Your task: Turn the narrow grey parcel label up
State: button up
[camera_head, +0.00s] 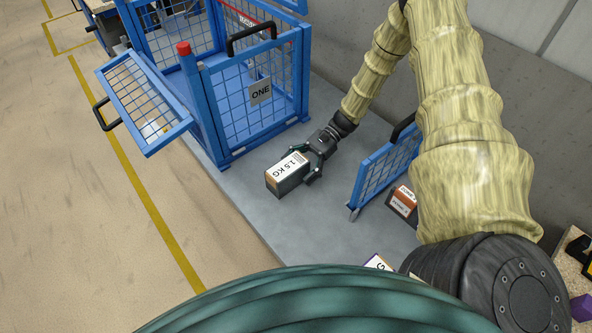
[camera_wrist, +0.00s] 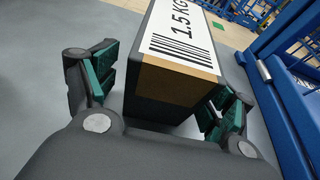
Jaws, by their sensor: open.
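The narrow grey parcel (camera_head: 288,178) appears to rest on the grey floor. Its white label, reading 1.5 KG with a barcode, faces up. In the wrist view the parcel (camera_wrist: 172,105) points away from me, with a brown strip on its near end below the label. My gripper (camera_head: 312,168) is open at the parcel's right end in the head view. In the wrist view the fingers of my gripper (camera_wrist: 160,92) stand on both sides of the near end. The left finger is clear of the parcel; the right finger is close, and contact there is unclear.
A blue mesh cage (camera_head: 262,95) marked ONE stands behind the parcel, with its flap (camera_head: 145,100) tilted out at left. A blue mesh panel (camera_head: 385,170) stands to the right. A brown parcel (camera_head: 404,200) is beside it.

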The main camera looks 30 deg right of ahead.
jog(key=v, duration=1.1)
